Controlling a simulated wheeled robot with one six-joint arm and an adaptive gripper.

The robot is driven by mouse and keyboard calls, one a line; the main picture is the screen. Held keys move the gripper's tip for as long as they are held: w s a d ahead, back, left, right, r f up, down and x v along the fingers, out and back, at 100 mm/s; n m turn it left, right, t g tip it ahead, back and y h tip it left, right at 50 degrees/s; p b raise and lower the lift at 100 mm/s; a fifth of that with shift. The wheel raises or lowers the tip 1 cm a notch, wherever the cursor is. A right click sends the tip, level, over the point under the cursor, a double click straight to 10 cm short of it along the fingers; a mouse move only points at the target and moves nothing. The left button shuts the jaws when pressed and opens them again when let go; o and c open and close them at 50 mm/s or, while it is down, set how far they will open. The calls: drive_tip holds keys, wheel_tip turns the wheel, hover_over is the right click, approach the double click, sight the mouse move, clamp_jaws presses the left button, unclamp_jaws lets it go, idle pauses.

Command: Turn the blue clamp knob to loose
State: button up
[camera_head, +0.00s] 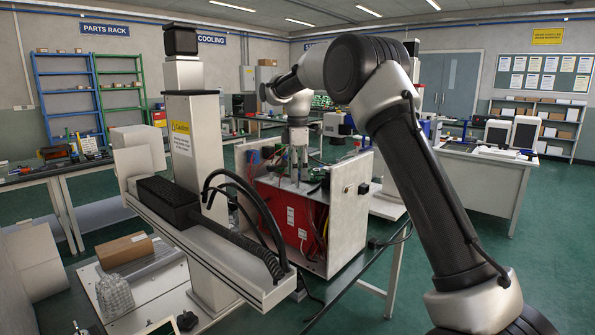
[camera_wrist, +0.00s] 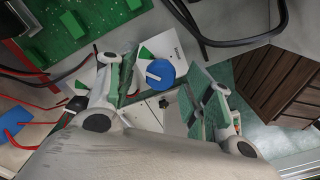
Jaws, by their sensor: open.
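The blue clamp knob (camera_wrist: 160,75) shows in the wrist view, with a white pointer line on its face toward the left. It sits on a white plate (camera_wrist: 169,48) that bears a green wedge mark up and left of the knob. My gripper (camera_wrist: 165,84) is open, with one finger left of the knob and the other to its right; I cannot tell whether either touches it. In the head view my gripper (camera_head: 298,160) points down over an open grey box (camera_head: 347,220). I cannot make out the knob there.
In the wrist view a green circuit board (camera_wrist: 90,22) lies upper left, and a black cable (camera_wrist: 205,38) curves above the knob. Red wires and a blue part (camera_wrist: 14,122) lie at left. In the head view my column and black hoses stand left of the box.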

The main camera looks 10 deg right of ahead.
drive_tip(key=c, duration=1.1)
drive_tip(key=shift+o, duration=0.4)
